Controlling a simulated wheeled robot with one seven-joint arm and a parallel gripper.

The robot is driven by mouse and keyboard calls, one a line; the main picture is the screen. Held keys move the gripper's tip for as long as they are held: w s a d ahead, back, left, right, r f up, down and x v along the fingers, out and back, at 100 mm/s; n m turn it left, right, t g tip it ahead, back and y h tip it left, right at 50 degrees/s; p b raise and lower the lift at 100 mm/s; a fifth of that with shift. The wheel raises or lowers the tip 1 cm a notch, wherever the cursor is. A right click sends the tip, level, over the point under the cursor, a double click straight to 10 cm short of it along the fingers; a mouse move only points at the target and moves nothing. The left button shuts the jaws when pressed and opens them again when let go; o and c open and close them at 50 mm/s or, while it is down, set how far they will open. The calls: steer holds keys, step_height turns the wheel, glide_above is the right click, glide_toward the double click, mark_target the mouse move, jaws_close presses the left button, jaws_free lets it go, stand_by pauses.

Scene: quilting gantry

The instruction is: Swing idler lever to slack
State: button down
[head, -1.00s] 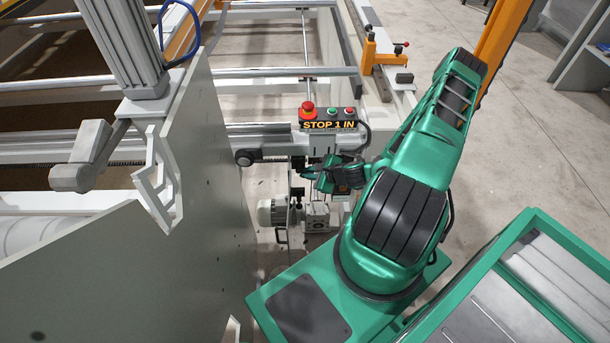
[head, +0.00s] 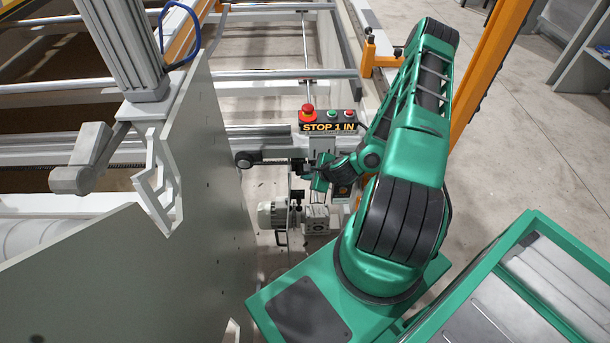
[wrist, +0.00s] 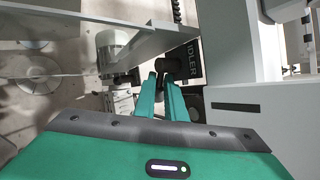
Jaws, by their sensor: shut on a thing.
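The idler lever shows in the wrist view as a dark, rounded handle (wrist: 168,63) beside a black plate marked IDLER (wrist: 193,58). My gripper (wrist: 161,78) is shut on this handle, with a green finger on either side of it. The lever's pivot and lower part are hidden, so I cannot tell its full angle. In the head view my gripper (head: 318,181) is low under the STOP 1 IN control box (head: 328,126); its fingertips and the lever are too small to separate there.
A pale motor with a gearbox (head: 273,214) sits just below my gripper. A large grey side panel (head: 205,200) stands close on the left. Gantry rails (head: 285,72) run behind. An orange post (head: 490,60) rises behind my arm. Open floor lies to the right (head: 540,130).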

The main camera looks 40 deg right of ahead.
steer(key=shift+w+d+r, duration=0.1)
steer(key=shift+w+d, duration=0.1)
steer(key=shift+d, duration=0.15)
steer(key=c, duration=1.9)
jaws_free()
steer(key=shift+o, duration=0.2)
steer(key=shift+s+a, duration=0.1)
steer(key=shift+a, duration=0.05)
